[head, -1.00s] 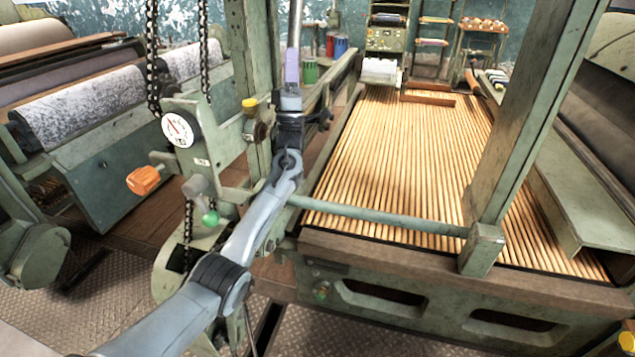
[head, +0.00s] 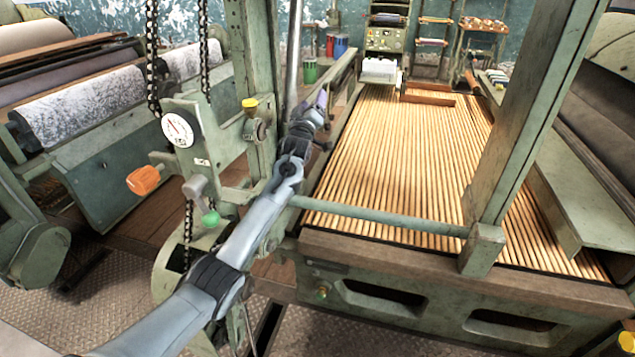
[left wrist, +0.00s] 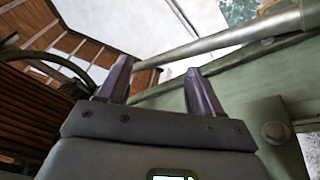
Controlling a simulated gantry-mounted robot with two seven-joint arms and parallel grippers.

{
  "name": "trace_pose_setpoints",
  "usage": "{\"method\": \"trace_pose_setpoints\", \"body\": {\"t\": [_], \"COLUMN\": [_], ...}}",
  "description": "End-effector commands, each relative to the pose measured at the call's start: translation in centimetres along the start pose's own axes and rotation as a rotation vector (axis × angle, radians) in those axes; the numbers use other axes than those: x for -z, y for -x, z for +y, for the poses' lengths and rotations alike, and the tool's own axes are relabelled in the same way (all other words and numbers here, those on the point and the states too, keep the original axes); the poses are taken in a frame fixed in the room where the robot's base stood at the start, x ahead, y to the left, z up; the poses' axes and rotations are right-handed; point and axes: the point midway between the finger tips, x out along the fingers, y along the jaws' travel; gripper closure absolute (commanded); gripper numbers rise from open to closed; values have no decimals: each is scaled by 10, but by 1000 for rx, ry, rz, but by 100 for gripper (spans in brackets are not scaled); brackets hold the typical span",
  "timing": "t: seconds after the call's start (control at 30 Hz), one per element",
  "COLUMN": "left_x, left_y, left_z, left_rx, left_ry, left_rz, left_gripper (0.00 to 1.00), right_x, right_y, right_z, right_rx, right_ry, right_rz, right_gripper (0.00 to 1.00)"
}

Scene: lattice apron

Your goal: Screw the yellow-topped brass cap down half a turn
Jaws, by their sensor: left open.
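The yellow-topped cap (head: 250,103) sits upright on a green fitting on the machine's post, left of centre in the head view. My left gripper (head: 322,98) is to the right of the cap and apart from it, beyond the thin upright rod. In the left wrist view, my left gripper (left wrist: 159,65) has its two dark purple fingers spread with nothing held between them. The cap cannot be made out in the left wrist view. My right gripper is not in view.
A thin metal rod (head: 295,50) stands between the cap and my left gripper. Chains (head: 204,50), a dial gauge (head: 178,130), an orange knob (head: 142,180) and a green-balled lever (head: 210,217) are left of my arm. The slatted wooden lattice (head: 400,170) lies to the right.

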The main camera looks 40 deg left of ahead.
Motion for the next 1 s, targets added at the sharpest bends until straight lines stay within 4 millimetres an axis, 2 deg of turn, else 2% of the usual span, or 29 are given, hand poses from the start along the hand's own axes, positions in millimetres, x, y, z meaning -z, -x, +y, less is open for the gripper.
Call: {"method": "trace_pose_setpoints", "body": {"t": [0.27,0.47,1.0], "left_x": [-46,-77,-147], "left_y": [11,27,96], "left_z": [-29,-47,-85], "left_rx": [148,228,337], "left_ry": [-174,-299,-600], "left_rz": [-216,-377,-782], "left_gripper": [35,35,35], "right_x": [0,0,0], "right_y": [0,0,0], "right_z": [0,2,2], "right_rx": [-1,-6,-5], "right_ry": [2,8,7], "right_rz": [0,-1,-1], "right_gripper": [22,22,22]}}
